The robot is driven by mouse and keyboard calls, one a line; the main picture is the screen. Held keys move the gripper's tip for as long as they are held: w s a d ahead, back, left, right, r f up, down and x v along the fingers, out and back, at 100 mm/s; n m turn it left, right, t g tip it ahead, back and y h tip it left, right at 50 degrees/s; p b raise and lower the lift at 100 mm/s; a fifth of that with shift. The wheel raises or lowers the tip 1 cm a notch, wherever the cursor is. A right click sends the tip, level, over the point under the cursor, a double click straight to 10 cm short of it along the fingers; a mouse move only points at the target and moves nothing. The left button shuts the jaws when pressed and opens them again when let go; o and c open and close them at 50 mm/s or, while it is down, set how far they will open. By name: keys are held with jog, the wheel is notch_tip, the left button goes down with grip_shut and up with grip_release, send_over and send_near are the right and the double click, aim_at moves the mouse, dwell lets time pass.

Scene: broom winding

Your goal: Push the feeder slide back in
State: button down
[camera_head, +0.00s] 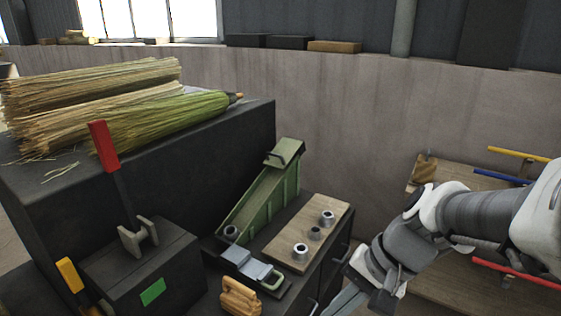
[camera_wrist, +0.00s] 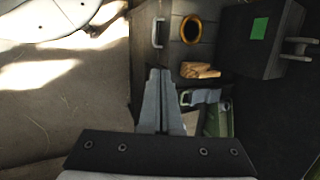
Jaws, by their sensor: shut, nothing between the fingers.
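The green feeder chute (camera_head: 265,200) slopes down on the dark bench to a small cup at its lower left end.
A wooden board (camera_head: 307,240) with several metal collars is right of the chute. A wooden block (camera_head: 240,297) lies near the slide. A red-handled lever (camera_head: 104,145) and yellow-handled lever (camera_head: 70,275) stand left. Broom straw (camera_head: 100,95) lies behind.

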jog(key=w+f+m+y+b, duration=0.3)
jog(key=w+f+m+y, duration=0.35)
jog(key=f+m, duration=0.2)
jog(key=m+t+y+b, duration=0.1)
jog(key=m+t+b, duration=0.1)
jog(key=m+t, duration=0.7)
send_near(290, 294)
jog(key=s+d+r+g, duration=0.1)
jog(key=d+r, duration=0.2)
jog(key=r, duration=0.1)
jog(key=shift+s+d+r, duration=0.25)
jog(key=shift+d, duration=0.1)
jog(key=shift+m, duration=0.25)
jog(key=b+x, duration=0.2)
jog(key=x, duration=1.1)
jog(key=shift+a, duration=0.45)
jog(key=shift+w+a, duration=0.1)
jog(key=shift+w, duration=0.05)
